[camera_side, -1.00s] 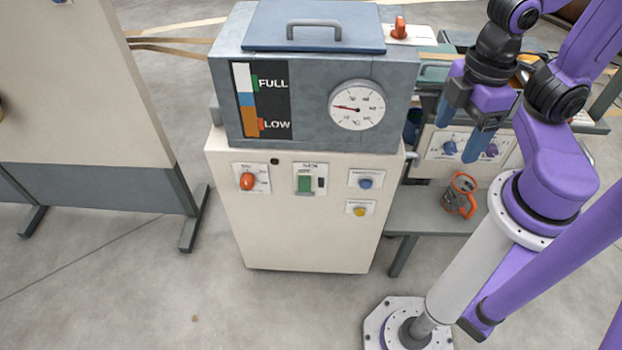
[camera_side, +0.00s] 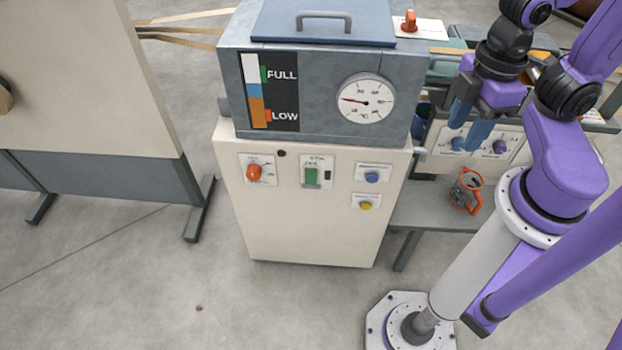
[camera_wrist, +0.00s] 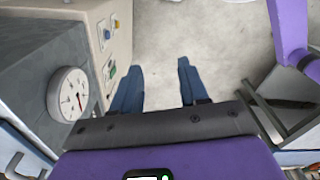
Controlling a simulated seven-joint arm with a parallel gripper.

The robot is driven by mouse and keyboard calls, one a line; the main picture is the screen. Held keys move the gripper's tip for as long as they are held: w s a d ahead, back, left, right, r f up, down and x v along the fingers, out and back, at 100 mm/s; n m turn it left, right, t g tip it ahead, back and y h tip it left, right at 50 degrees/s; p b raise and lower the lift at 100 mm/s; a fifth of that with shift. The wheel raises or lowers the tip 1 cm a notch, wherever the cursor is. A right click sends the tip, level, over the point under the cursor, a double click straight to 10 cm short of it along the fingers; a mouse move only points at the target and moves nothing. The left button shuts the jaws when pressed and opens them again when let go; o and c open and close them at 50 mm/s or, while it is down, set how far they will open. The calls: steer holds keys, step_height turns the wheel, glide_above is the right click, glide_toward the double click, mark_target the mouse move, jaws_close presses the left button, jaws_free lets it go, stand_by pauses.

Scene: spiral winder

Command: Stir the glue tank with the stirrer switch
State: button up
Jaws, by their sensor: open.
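The grey glue tank (camera_side: 330,113) with a blue lid (camera_side: 335,22) sits on a cream cabinet (camera_side: 300,225). Its front has a FULL/LOW level strip (camera_side: 270,90) and a round gauge (camera_side: 366,98). The cabinet panel carries a red rotary knob (camera_side: 254,172), a green switch (camera_side: 311,177), a blue button (camera_side: 372,178) and a yellow button (camera_side: 365,205). Their labels are too small to read, so I cannot tell which is the stirrer switch. My gripper (camera_side: 462,137) is open and empty, right of the tank. In the wrist view, my gripper (camera_wrist: 158,67) has bare floor between its fingers.
An orange knob on a white plate (camera_side: 410,20) stands behind the tank's right side. A low grey bench (camera_side: 418,214) at right holds an orange-handled jug (camera_side: 466,190). A cream board on legs (camera_side: 85,90) stands at left. Floor in front is clear.

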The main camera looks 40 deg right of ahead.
steer(key=shift+w+a, duration=0.25)
steer(key=shift+w, duration=0.05)
steer(key=c, duration=0.5)
steer(key=shift+m+t+h, duration=0.5)
steer(key=shift+m+h, duration=0.2)
steer(key=w+a+f, duration=0.1)
steer(key=w, duration=0.1)
steer(key=w+a+f, duration=0.1)
steer(key=w+a, duration=0.1)
steer(key=w, duration=0.1)
steer(key=w+a+f, duration=0.1)
steer(key=w+a, duration=0.1)
steer(key=shift+w, duration=0.15)
jaws_close()
steer(key=w+a+f+m, duration=0.1)
steer(key=w+a+f, duration=0.3)
steer(key=w+f, duration=0.4)
steer(key=w+a+f+m+t+h, duration=0.1)
steer(key=w+a+f, duration=0.3)
steer(key=f, duration=1.2)
steer(key=w, duration=0.4)
steer(key=shift+w+f+h, duration=0.15)
steer(key=shift+f+h, duration=0.15)
